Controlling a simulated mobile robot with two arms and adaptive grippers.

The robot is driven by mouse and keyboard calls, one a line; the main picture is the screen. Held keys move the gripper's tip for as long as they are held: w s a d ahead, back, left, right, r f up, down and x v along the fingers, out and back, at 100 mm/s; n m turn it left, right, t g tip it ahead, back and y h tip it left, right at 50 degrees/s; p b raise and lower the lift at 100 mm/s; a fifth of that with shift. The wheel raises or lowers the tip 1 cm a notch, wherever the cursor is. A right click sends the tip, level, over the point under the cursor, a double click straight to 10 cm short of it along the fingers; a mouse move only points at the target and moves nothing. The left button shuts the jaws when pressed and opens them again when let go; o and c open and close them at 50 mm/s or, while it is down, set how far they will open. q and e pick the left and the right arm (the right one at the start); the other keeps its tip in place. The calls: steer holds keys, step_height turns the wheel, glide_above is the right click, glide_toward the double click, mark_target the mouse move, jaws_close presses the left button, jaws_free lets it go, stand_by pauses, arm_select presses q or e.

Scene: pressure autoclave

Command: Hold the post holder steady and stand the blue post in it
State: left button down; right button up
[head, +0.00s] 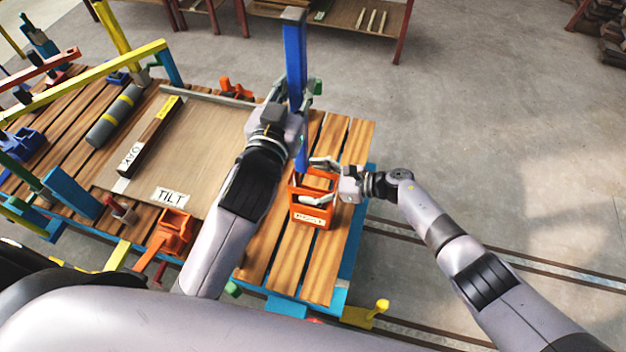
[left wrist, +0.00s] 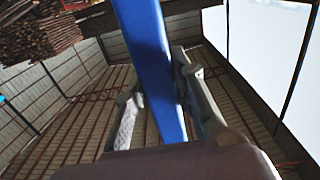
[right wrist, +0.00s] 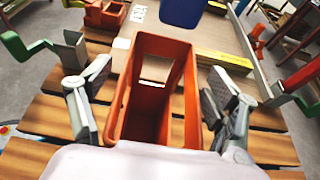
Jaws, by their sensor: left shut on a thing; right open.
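The blue post (head: 295,55) is upright in the head view, and my left gripper (head: 290,97) is shut on it. The post also runs between the fingers in the left wrist view (left wrist: 150,45). The orange post holder (head: 313,217) stands on the slatted table below the post. In the right wrist view the holder (right wrist: 186,47) is open-topped and looks empty. A dark blue end (right wrist: 182,10), apparently the post's lower end, shows above and beyond it. My right gripper (head: 320,182) is open, with one finger on each side of the holder, apparently not touching it.
The slatted table (head: 285,265) has bare boards around the holder. A board marked TILT (head: 205,150) lies to the left with a dark OAK bar (head: 150,138). An orange clamp-like piece (head: 172,232) is near the front edge. Yellow and blue bars crowd the far left.

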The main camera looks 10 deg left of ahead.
steer(key=shift+c, duration=0.4)
steer(key=c, duration=1.3)
stand_by(0.4)
